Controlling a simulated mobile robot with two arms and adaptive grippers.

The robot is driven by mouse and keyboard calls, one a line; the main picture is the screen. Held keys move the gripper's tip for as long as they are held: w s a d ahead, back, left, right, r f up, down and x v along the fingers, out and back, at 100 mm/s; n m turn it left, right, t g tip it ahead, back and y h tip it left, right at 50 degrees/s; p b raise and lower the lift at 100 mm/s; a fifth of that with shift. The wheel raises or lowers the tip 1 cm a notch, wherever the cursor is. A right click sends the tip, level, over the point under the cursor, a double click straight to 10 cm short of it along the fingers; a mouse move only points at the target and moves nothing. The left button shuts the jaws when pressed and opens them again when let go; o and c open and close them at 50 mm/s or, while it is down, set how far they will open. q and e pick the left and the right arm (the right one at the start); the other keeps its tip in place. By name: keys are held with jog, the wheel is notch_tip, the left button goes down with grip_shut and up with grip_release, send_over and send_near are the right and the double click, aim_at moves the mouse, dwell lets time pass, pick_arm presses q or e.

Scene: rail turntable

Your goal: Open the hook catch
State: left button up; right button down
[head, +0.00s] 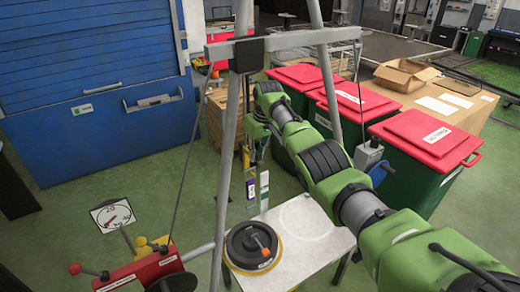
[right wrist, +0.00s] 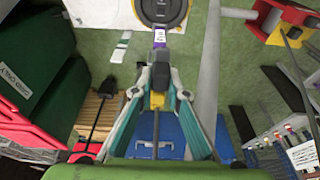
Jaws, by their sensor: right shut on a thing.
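My right gripper (right wrist: 157,72) is shut on a dark piece with a yellow part below it, seen between the fingers in the right wrist view. I take this dark piece (right wrist: 155,57) for the hook catch, but its hook shape is not clear. A purple and white label (right wrist: 160,35) sits just beyond the fingertips. In the head view my right gripper (head: 251,142) is beside the grey frame leg, and the arm hides much of it. Labelled strips (head: 264,184) hang below it. My left gripper is not in view.
A white table (head: 305,235) carries a dark round weight (head: 250,248) below the grey frame (head: 225,170). Red-lidded green bins (head: 425,140) stand right. Green floor is free before the blue shutter (head: 90,70).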

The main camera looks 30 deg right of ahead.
aim_at(261, 162)
dwell(0.3)
jog(key=c, duration=2)
grip_release()
jog(key=shift+w+f, duration=0.1)
jog(key=shift+o, duration=0.2)
jog(key=v, duration=1.2)
